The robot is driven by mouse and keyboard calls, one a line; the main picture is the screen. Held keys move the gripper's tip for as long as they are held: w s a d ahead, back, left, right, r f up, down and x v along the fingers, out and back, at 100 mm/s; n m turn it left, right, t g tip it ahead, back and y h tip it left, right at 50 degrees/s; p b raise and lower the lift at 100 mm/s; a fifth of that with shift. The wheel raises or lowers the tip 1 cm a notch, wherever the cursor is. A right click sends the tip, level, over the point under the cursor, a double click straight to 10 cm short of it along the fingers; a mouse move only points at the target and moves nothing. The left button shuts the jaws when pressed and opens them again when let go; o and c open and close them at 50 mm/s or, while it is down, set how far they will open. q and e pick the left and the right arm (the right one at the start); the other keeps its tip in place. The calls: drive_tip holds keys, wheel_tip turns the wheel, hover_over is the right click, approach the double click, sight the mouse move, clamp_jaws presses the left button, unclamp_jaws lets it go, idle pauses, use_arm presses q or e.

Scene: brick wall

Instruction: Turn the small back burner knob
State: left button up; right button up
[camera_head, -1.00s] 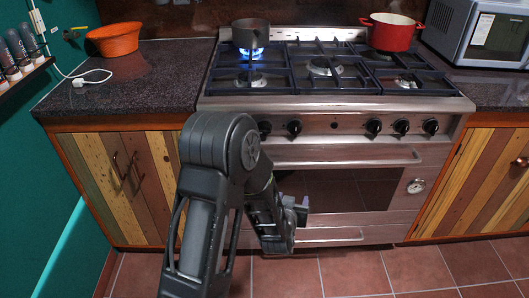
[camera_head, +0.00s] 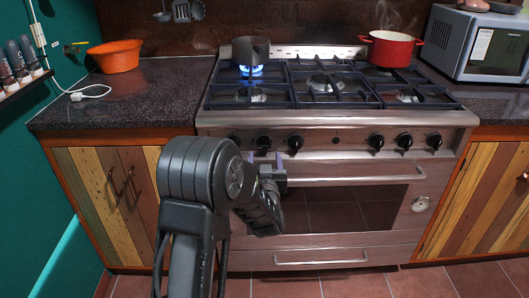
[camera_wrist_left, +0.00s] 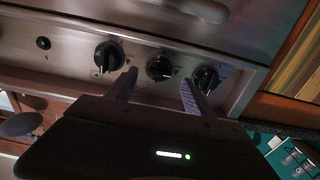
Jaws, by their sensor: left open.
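The stove (camera_head: 335,118) has a steel front panel with a row of black knobs. In the head view, three sit on the left: one beside my arm (camera_head: 235,141), a middle one (camera_head: 264,143) and an inner one (camera_head: 295,142). Three more sit on the right (camera_head: 404,140). My left gripper (camera_head: 265,157) is open and empty just below the middle left knob. In the left wrist view, this knob (camera_wrist_left: 159,67) lies ahead between my fingertips (camera_wrist_left: 158,84), apparently not gripped. The neighbouring knobs (camera_wrist_left: 109,56) (camera_wrist_left: 205,79) lie beside the fingers. My right gripper is out of view.
A grey pot (camera_head: 251,50) stands over a blue flame at the back left. A steaming red pot (camera_head: 391,47) stands at the back right. The oven door handle (camera_head: 345,178) juts out below the knobs. An orange bowl (camera_head: 114,57) is on the left counter, a microwave (camera_head: 478,43) on the right.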

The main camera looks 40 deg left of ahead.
sight(264, 149)
use_arm(q)
drive_tip(key=x, duration=0.4)
drive_tip(key=shift+c, duration=0.4)
clamp_jaws()
